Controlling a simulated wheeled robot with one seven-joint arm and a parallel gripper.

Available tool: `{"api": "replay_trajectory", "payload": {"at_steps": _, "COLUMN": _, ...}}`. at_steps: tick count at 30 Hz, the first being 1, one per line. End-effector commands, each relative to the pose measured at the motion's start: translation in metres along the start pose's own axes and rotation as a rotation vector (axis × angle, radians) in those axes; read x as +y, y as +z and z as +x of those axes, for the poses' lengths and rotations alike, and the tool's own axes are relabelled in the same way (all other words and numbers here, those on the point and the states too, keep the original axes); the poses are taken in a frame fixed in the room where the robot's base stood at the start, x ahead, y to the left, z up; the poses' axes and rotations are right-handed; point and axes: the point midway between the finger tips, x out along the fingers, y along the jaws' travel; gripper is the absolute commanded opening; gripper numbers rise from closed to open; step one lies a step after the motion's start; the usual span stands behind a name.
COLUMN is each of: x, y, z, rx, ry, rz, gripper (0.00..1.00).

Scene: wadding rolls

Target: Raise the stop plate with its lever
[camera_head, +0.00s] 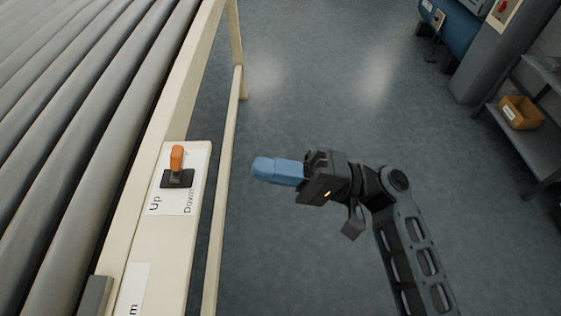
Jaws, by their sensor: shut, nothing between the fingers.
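The lever (177,158) has an orange handle on a dark square base. It stands on a white label plate (181,204) fixed to the cream side rail of the roller conveyor. The label reads "Up" on the left and "Down" on the right. My gripper (258,168) has blue fingers that are shut and empty. It is to the right of the lever, apart from it, pointing left over the grey floor. I cannot make out the stop plate in this view.
The conveyor's grey rollers (75,110) fill the left side. A cream lower bar (222,200) runs along the conveyor's side, between the rail and my gripper. A shelf with an orange-brown bin (519,113) and a blue machine (455,25) stand far right. The floor between is clear.

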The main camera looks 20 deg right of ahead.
Motion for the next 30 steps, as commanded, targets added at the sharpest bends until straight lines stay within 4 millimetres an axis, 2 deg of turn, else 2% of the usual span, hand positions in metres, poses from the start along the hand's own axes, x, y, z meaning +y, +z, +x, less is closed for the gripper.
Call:
{"api": "replay_trajectory", "payload": {"at_steps": 1, "x": -0.003, "y": 0.001, "z": 0.012, "rx": -0.004, "ry": -0.001, "rz": 0.000, "gripper": 0.00}}
{"api": "replay_trajectory", "payload": {"at_steps": 9, "x": -0.002, "y": 0.000, "z": 0.063, "rx": -0.002, "ry": 0.000, "rz": 0.001, "gripper": 0.00}}
{"api": "replay_trajectory", "payload": {"at_steps": 15, "x": -0.001, "y": 0.000, "z": 0.088, "rx": -0.001, "ry": 0.000, "rz": 0.001, "gripper": 0.00}}
{"api": "replay_trajectory", "payload": {"at_steps": 21, "x": 0.000, "y": 0.000, "z": 0.097, "rx": 0.001, "ry": 0.000, "rz": 0.001, "gripper": 0.00}}
{"api": "replay_trajectory", "payload": {"at_steps": 30, "x": 0.000, "y": 0.000, "z": 0.097, "rx": 0.001, "ry": 0.001, "rz": 0.001, "gripper": 0.00}}
